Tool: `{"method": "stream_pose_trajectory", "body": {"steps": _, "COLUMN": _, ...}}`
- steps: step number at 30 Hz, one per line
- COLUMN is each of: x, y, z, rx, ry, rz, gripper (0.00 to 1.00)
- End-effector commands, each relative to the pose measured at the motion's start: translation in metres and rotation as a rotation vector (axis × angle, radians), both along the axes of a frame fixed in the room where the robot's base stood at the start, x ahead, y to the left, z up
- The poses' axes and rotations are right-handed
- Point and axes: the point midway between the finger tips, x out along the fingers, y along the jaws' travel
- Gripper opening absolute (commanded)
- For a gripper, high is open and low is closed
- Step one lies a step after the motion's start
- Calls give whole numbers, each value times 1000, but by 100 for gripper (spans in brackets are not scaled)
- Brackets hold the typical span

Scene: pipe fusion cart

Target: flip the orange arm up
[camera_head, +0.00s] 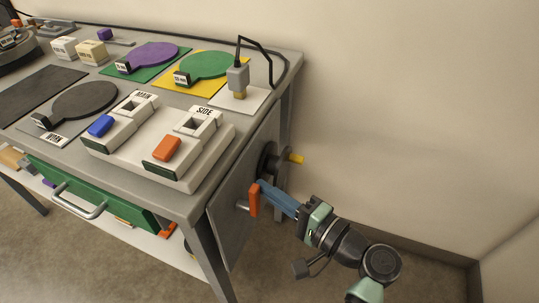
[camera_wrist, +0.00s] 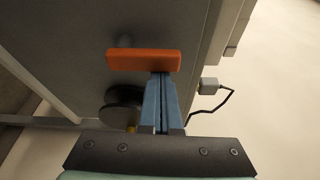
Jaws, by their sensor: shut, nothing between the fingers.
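The orange arm (camera_head: 254,200) is a short flat bar on a grey pivot on the cart's grey side panel (camera_head: 232,222). It hangs close to vertical in the head view. In the wrist view the orange arm (camera_wrist: 144,60) lies across the picture, just beyond my fingertips. My gripper (camera_head: 262,185) has its blue fingers shut together and empty, with the tips at the arm's upper end. In the wrist view my gripper (camera_wrist: 161,76) overlaps the arm's right end. I cannot tell whether it touches.
A black round knob (camera_head: 270,160) with a yellow handle (camera_head: 296,158) sticks out of the panel behind my fingers. The tabletop holds a switch box with a blue switch (camera_head: 100,126) and an orange switch (camera_head: 167,148). A green drawer (camera_head: 95,195) is below. Floor to the right is free.

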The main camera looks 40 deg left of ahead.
Motion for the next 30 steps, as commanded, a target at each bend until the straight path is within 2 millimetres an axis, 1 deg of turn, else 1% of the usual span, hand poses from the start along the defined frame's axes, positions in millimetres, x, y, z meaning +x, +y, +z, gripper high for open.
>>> {"method": "stream_pose_trajectory", "body": {"steps": 12, "x": 0, "y": -1, "z": 0, "rx": 0, "ry": 1, "rz": 0, "gripper": 0}}
{"method": "stream_pose_trajectory", "body": {"steps": 16, "x": 0, "y": -8, "z": 1, "rx": 0, "ry": 2, "rz": -3, "gripper": 0}}
{"method": "stream_pose_trajectory", "body": {"steps": 20, "x": -1, "y": -29, "z": 2, "rx": 0, "ry": 2, "rz": -5, "gripper": 0}}
{"method": "stream_pose_trajectory", "body": {"steps": 27, "x": -4, "y": -84, "z": 4, "rx": 1, "ry": 1, "rz": -5, "gripper": 0}}
{"method": "stream_pose_trajectory", "body": {"steps": 30, "x": -5, "y": -103, "z": 5, "rx": 0, "ry": 0, "rz": -5, "gripper": 0}}
